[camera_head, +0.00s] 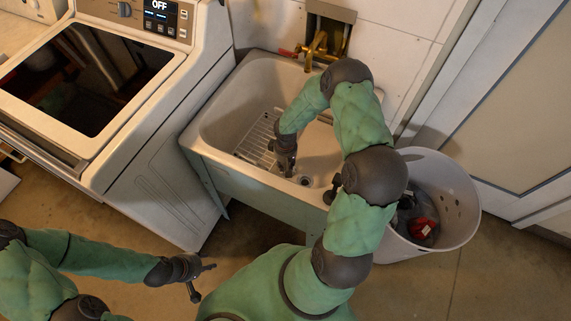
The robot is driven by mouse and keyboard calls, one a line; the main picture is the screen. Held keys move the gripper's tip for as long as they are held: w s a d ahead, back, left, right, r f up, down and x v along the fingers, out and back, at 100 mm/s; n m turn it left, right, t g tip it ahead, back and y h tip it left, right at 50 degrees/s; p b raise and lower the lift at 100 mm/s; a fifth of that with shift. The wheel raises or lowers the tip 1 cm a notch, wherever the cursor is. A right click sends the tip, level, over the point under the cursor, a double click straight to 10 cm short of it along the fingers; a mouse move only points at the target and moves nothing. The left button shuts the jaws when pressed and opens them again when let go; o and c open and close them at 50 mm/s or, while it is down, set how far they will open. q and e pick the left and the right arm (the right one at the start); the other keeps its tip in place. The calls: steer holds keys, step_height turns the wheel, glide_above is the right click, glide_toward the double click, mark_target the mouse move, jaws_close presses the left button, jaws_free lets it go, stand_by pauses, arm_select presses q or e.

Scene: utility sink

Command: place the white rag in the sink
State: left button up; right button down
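The sink (212,113) is a white utility basin against the back wall, with a wire rack (258,138) and a drain (304,181) inside. My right gripper (286,170) points down into the basin, between the rack and the drain. Its fingers are small and dark, and I cannot tell whether they are open or hold anything. My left gripper (206,281) is open and empty, low over the floor in front of the washer. I cannot make out the white rag; my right arm hides part of the sink.
A white washer (150,165) with a dark lid stands left of the sink. A brass faucet (318,48) is at the back of the sink. A white laundry basket (460,190) with dark cloth and a red item (421,228) stands at the right. Floor at lower right is clear.

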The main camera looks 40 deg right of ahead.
steer(key=shift+f, duration=0.2)
steer(key=c, duration=0.9)
jaws_free()
steer(key=shift+r, duration=0.1)
steer(key=shift+o, duration=0.2)
steer(key=shift+r, duration=0.5)
step_height(320, 180, up, 11)
steer(key=p, duration=0.4)
steer(key=shift+r+p, duration=0.15)
steer(key=shift+p, duration=0.2)
